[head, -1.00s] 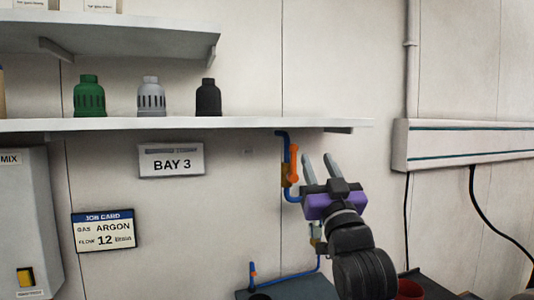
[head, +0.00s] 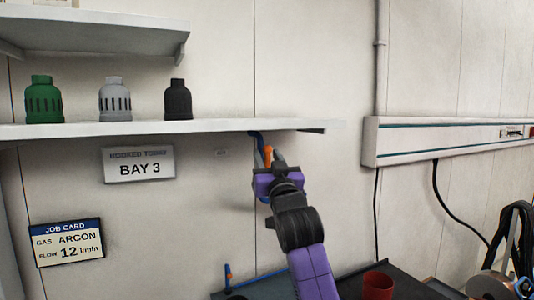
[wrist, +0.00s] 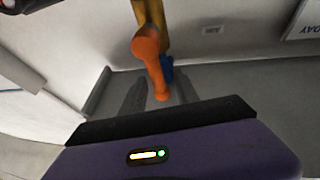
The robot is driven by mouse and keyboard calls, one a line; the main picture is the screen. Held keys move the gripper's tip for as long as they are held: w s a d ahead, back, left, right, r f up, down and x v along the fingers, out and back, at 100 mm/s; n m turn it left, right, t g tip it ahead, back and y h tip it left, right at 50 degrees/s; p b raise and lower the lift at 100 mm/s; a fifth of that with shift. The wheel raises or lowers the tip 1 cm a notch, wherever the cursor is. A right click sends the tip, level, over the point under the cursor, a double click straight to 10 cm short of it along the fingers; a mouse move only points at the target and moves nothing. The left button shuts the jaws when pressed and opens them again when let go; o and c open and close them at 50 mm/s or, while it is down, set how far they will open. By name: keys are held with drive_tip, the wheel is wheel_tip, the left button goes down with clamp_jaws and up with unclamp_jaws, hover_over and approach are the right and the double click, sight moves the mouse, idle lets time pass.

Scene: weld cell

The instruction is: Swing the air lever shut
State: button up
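The air lever (wrist: 148,58) is orange and sits on a brass valve body (wrist: 150,12) on a blue pipe. In the head view the lever (head: 268,154) shows only in part, just under the shelf, with my gripper in front of it. My gripper (head: 277,158) is raised to it from below. In the wrist view the lever's free end reaches down between the two grey fingers of my gripper (wrist: 159,92), which are apart. I cannot tell whether either finger touches the lever.
A shelf (head: 120,130) runs just above the valve, carrying a green, a grey and a black cap. A wall trunking (head: 440,142) is to the right. A red cup (head: 378,286) stands on the dark bench below. The wall left of the pipe is clear beneath the signs.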

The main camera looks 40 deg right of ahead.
drive_tip(key=shift+w+d+r, duration=0.1)
drive_tip(key=shift+w, duration=0.15)
clamp_jaws()
idle(1.4)
